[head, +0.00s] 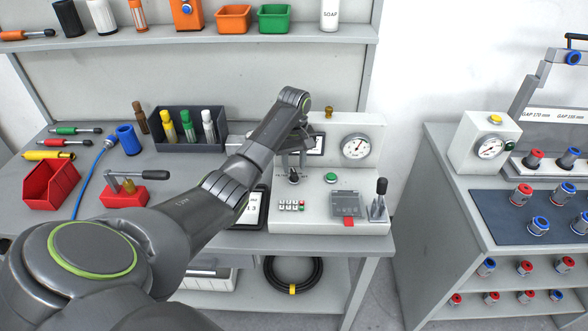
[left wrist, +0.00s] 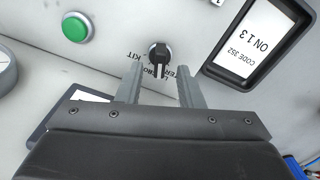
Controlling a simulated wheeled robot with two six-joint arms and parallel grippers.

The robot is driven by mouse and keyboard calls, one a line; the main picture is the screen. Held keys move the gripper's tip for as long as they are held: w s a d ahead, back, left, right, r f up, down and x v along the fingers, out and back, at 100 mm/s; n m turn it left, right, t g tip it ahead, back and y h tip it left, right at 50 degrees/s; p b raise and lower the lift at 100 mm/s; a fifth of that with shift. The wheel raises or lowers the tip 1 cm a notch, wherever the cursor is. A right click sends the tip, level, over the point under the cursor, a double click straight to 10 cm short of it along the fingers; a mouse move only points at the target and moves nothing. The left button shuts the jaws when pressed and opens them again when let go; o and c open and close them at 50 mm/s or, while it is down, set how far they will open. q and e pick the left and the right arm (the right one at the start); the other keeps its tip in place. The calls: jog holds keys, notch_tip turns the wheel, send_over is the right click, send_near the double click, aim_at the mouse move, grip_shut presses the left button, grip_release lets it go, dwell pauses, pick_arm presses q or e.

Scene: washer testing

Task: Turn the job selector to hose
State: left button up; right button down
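The job selector (head: 294,176) is a small black knob on the sloped front of the white test bench panel (head: 262,209). In the left wrist view the knob (left wrist: 160,52) sits centred just beyond my fingertips, with printed labels around it. "KIT" is readable upside down; other lettering is partly covered by the fingers, and I cannot make out "hose". My left gripper (head: 291,158) is open and points down just above the knob. Its fingers (left wrist: 159,76) are apart, one to each side of the knob's line, and hold nothing. My right gripper is in neither view.
A green button (head: 331,177) sits right of the selector and a dial gauge (head: 356,147) behind it. A code display (left wrist: 258,38) lies beside the knob.

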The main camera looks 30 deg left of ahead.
pick_arm(q)
jog(key=shift+f, duration=1.15)
grip_shut()
jog(key=shift+r, duration=0.1)
